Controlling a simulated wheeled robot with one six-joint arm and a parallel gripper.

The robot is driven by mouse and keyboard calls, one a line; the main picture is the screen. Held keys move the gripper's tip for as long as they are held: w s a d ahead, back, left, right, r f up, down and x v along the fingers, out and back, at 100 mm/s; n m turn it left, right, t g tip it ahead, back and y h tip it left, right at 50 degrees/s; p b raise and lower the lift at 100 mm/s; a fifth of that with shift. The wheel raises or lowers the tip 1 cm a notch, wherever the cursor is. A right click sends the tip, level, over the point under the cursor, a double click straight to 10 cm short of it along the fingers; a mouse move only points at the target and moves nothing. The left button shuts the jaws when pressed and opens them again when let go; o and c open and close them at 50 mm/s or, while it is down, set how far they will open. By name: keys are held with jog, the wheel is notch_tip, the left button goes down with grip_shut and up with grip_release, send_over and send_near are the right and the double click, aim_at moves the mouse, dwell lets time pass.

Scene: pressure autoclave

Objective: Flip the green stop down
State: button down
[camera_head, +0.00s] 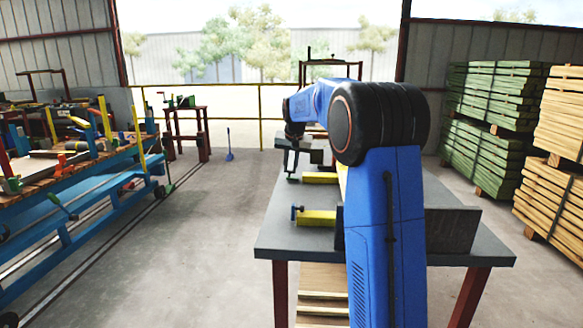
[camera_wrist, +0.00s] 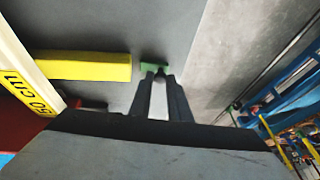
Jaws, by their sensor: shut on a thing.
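The green stop (camera_wrist: 154,66) shows in the wrist view as a small green piece just beyond the end of a yellow bar (camera_wrist: 85,67). My gripper (camera_wrist: 160,74) has its fingertips closed together at the green stop, and the fingers hide part of it. In the head view my gripper (camera_head: 291,177) reaches down at the left end of the far yellow bar (camera_head: 320,178), at the table's left edge. The green stop cannot be made out there. Whether it stands up or lies down is unclear.
A grey table (camera_head: 285,237) carries a nearer yellow bar (camera_head: 318,218) with a blue stop (camera_head: 296,213) at its left end. A label reading 50 cm (camera_wrist: 33,93) is at the wrist view's left. Blue workbench (camera_head: 75,205) stands left; open floor lies between.

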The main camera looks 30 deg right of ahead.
jog(key=shift+w+a+f+g+h, duration=0.25)
jog(key=shift+a+g+h, duration=0.1)
jog(key=shift+g+h, duration=0.2)
jog(key=c, duration=1.7)
grip_release()
jog(key=shift+o, duration=0.2)
jog(key=shift+s+r, duration=0.1)
jog(key=shift+r, duration=0.05)
jog(key=v, duration=1.7)
jog(key=shift+s+a, duration=0.1)
jog(key=shift+a, duration=0.05)
